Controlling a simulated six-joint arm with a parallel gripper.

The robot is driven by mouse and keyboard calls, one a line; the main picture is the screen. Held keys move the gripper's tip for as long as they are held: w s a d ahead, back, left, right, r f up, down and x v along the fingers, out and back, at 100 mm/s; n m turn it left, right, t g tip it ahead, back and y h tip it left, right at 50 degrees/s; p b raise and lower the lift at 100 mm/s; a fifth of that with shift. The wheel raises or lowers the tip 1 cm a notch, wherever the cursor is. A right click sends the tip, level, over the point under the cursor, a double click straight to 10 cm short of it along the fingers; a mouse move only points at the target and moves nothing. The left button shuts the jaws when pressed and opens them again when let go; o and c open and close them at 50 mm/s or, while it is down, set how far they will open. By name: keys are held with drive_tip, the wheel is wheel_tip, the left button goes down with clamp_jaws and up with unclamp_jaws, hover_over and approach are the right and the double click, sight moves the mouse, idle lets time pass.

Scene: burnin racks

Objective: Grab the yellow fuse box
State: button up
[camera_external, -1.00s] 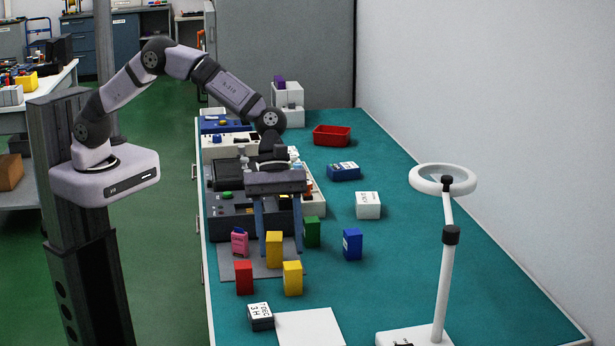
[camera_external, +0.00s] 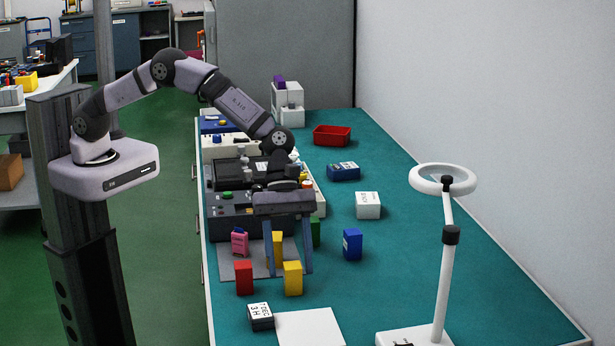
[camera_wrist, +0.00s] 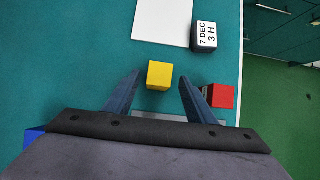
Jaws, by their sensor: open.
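Two yellow boxes stand upright on the bench in the external view. The front yellow box (camera_external: 293,279) is fully seen beside a red box. The rear yellow box (camera_external: 278,244) stands behind it and is partly covered by a finger of my gripper (camera_external: 290,273). My gripper is open and empty, pointing down, with its fingertips just behind the front yellow box in the picture. In the wrist view, one yellow box (camera_wrist: 159,75) appears ahead between the open fingers of my gripper (camera_wrist: 160,78), apart from both. The other yellow box is not seen there.
A red box (camera_external: 244,277) and a pink tag-like item (camera_external: 239,242) stand to the left. A blue box (camera_external: 352,244) is right, a green box (camera_external: 315,232) behind. A date block (camera_external: 260,316) and white sheet (camera_external: 310,329) lie in front; a ring lamp (camera_external: 445,180) stands right.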

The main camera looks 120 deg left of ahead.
sight(293, 275)
drive_tip(key=shift+p+x, duration=0.55)
drive_tip(key=shift+x, duration=1.15)
drive_tip(key=shift+w, duration=0.1)
drive_tip(key=shift+c, duration=0.5)
drive_tip(key=c, duration=1)
drive_tip(key=shift+r, duration=0.1)
drive_tip(key=shift+r, duration=0.1)
drive_tip(key=shift+c, duration=0.3)
wheel_tip(293, 275, up, 10)
drive_tip(key=b, duration=0.2)
drive_tip(key=shift+a+b, duration=0.1)
drive_tip(key=shift+b, duration=0.2)
